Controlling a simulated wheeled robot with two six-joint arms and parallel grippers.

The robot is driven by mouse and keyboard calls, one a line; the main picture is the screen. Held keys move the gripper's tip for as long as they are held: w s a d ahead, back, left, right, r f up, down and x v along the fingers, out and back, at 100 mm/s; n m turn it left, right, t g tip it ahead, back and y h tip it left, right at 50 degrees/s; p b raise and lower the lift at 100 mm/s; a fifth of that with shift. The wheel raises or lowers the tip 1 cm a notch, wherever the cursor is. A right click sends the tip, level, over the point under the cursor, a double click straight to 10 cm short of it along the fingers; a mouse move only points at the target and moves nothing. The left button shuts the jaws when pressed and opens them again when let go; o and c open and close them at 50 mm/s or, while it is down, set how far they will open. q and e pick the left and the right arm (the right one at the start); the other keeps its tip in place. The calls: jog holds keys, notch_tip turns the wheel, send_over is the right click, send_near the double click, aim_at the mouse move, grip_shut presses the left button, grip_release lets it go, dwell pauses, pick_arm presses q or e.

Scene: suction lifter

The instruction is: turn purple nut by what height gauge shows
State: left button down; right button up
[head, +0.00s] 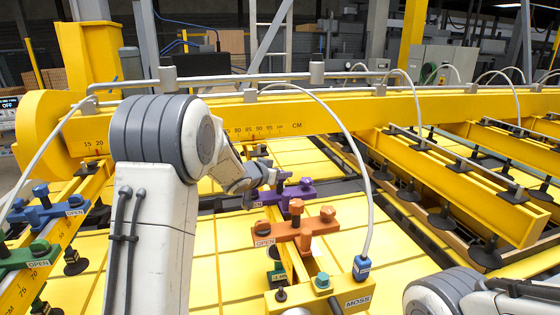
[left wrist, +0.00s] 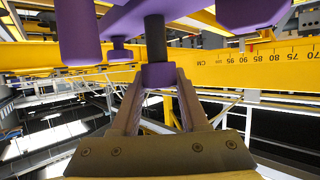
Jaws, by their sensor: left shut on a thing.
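The purple nut (left wrist: 158,75) hangs on a dark threaded rod under the purple clamp (left wrist: 130,20) in the left wrist view. My left gripper (left wrist: 158,84) has its two fingers closed on the nut from either side. In the head view the left gripper (head: 262,175) is at the purple clamp (head: 290,195), on the far side of the orange one, and the nut is hard to make out there. A centimetre scale (head: 268,130) runs along the yellow beam. I cannot make out which thing is the height gauge. My right gripper is out of view.
An orange clamp (head: 296,230) stands just nearer than the purple one, with a yellow MOSS block (head: 335,298) in front. Blue (head: 46,211) and green (head: 25,257) clamps marked OPEN sit at left. A hose (head: 345,130) arcs down close on the right.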

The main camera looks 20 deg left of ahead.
pick_arm(q)
jog(key=m+g+h, duration=0.1)
jog(key=m+h, duration=0.2)
jog(key=shift+a+r, duration=0.1)
jog(key=m+g+h, duration=0.3)
jog(key=m+h, duration=0.1)
jog(key=shift+m+h, duration=0.3)
jog(key=m+g+h, duration=0.2)
jog(key=m+g, duration=0.1)
jog(key=shift+w+m+g+h, duration=0.1)
jog(key=shift+m+g+h, duration=0.3)
jog(key=shift+m+g, duration=0.4)
jog(key=shift+r+m+g, duration=0.1)
jog(key=shift+m+g, duration=0.2)
jog(key=shift+g, duration=0.2)
jog(key=shift+c, duration=2.1)
grip_release()
jog(key=shift+d, duration=0.2)
